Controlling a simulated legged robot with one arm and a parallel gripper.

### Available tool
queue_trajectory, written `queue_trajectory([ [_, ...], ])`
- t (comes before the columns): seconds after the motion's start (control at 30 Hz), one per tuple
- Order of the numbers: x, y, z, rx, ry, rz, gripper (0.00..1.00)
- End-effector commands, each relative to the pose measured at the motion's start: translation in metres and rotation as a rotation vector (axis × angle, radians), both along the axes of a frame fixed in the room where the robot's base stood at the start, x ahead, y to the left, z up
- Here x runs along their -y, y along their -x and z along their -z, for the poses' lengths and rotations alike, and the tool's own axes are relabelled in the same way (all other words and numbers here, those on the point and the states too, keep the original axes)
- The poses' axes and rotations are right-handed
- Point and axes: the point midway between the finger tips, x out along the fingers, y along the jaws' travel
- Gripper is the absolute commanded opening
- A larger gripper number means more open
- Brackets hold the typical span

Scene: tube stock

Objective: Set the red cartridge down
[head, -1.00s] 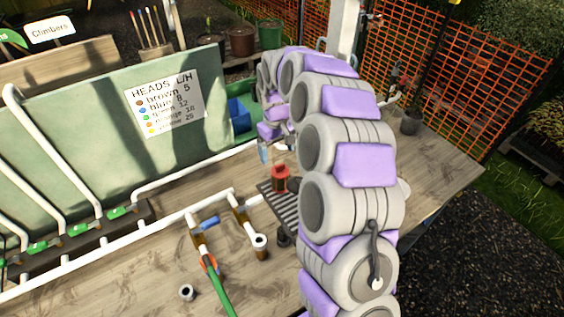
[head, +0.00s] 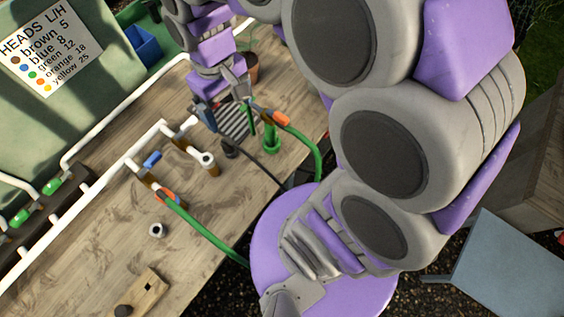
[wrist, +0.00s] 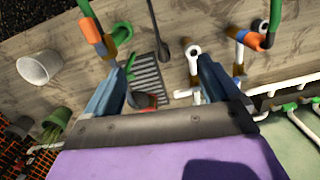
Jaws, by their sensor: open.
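My gripper (head: 222,104) is over the dark slatted rack (head: 236,122) on the bench in the head view. In the wrist view my gripper (wrist: 157,62) has its two blue-grey fingers spread wide apart, with the slatted rack (wrist: 148,74) showing between them. A dark red round piece, likely the red cartridge (wrist: 144,99), shows at the near end of the rack, close to the left finger. The palm edge hides part of it, so I cannot tell its full pose. In the head view I cannot make the cartridge out behind my gripper.
A green hose with an orange fitting (head: 281,118) stands just right of the rack. A white cup (wrist: 39,67) shows in the wrist view.

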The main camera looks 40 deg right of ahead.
Motion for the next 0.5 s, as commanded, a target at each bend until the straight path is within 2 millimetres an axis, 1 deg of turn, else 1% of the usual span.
queue_trajectory([
  [0.03, 0.002, 0.021, -0.002, -0.004, 0.006, 0.020, 0.89],
  [0.1, 0.005, 0.049, -0.002, -0.016, 0.014, 0.052, 0.89],
  [0.17, 0.008, 0.072, 0.000, -0.025, 0.022, 0.082, 0.89],
  [0.2, 0.010, 0.087, 0.002, -0.033, 0.027, 0.102, 0.89],
  [0.3, 0.013, 0.120, 0.007, -0.049, 0.035, 0.150, 0.89],
  [0.4, 0.015, 0.144, 0.011, -0.057, 0.040, 0.189, 0.89],
  [0.5, 0.016, 0.159, 0.016, -0.069, 0.043, 0.215, 0.89],
])
